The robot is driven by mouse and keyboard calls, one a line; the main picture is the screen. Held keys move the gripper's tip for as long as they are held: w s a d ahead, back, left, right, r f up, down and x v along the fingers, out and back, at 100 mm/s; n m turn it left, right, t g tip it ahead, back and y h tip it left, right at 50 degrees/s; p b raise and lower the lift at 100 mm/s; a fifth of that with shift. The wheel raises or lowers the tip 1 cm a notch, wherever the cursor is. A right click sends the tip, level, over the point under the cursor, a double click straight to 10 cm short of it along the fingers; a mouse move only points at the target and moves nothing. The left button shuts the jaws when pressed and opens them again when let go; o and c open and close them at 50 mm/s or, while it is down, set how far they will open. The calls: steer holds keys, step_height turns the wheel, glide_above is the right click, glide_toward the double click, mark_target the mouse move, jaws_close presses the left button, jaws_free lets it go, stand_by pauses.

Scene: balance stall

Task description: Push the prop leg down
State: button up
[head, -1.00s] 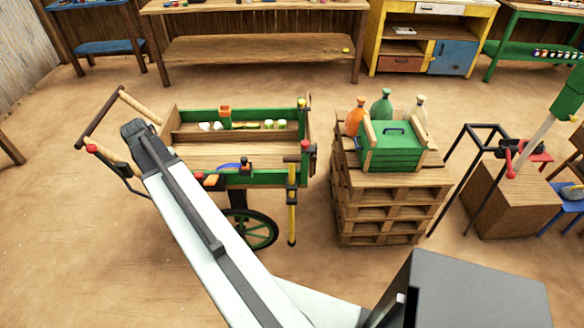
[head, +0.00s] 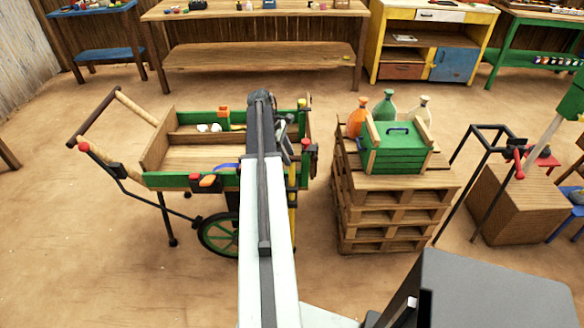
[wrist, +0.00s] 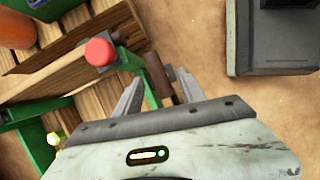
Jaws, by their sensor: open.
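The green and wooden cart (head: 180,180) stands left of centre in the head view. A yellow leg (head: 292,204), which looks like the prop leg, hangs at its right front corner, mostly hidden behind my arm. In the wrist view my gripper (wrist: 160,78) is open. Its fingers stand either side of a brown cylindrical piece (wrist: 156,74) and a green bar at the cart's edge. I cannot tell whether they touch. A red knob (wrist: 100,52) is left of the fingers. My gripper's fingertips cannot be made out in the head view.
A pallet stack (head: 390,215) with a green crate (head: 395,150) and several bottles stands right of the cart. A black frame (head: 470,180) and a wooden box (head: 515,205) are farther right. The floor left of the cart is clear.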

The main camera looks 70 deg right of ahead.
steer(key=b+x, duration=0.2)
steer(key=x, duration=0.2)
steer(key=shift+w+f, duration=0.1)
jaws_close()
stand_by(1.2)
